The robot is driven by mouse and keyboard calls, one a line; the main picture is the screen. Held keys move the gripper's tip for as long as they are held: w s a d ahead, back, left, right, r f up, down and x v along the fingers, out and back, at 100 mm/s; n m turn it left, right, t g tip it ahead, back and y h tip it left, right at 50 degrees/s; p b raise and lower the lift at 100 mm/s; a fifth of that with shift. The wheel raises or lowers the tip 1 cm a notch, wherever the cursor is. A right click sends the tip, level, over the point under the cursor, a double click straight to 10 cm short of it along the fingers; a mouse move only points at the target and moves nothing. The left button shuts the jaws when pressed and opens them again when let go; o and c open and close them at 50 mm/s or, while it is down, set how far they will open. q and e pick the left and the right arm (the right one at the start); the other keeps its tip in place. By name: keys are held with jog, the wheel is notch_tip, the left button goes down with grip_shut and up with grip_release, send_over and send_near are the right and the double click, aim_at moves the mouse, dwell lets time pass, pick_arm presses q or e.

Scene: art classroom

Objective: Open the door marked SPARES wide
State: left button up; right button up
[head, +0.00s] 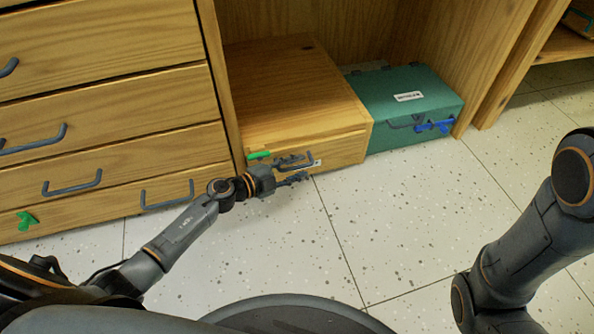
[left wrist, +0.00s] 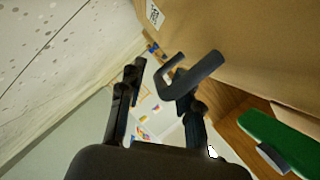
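A low wooden box-like unit (head: 300,85) stands in the wooden bay, with a dark grey handle (head: 293,160) and a small white label (head: 317,164) on its front. The label also shows in the left wrist view (left wrist: 154,14), but I cannot read it surely as SPARES. A green latch-like piece (head: 258,155) is at the front's left. My left gripper (head: 297,178) is open, just in front of and below the handle. In the left wrist view, the handle (left wrist: 205,68) is beside and partly across one finger; I cannot tell whether they touch. My right gripper is out of view.
A teal box (head: 390,85) with a white label and a blue piece (head: 433,126) stands right of the wooden unit. Wooden drawers (head: 110,110) with grey handles are at the left. The speckled floor (head: 385,215) in front is clear.

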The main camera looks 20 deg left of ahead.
pick_arm(q)
jog(key=shift+w+d, duration=0.15)
jog(key=shift+d, duration=0.05)
grip_shut()
dwell(0.3)
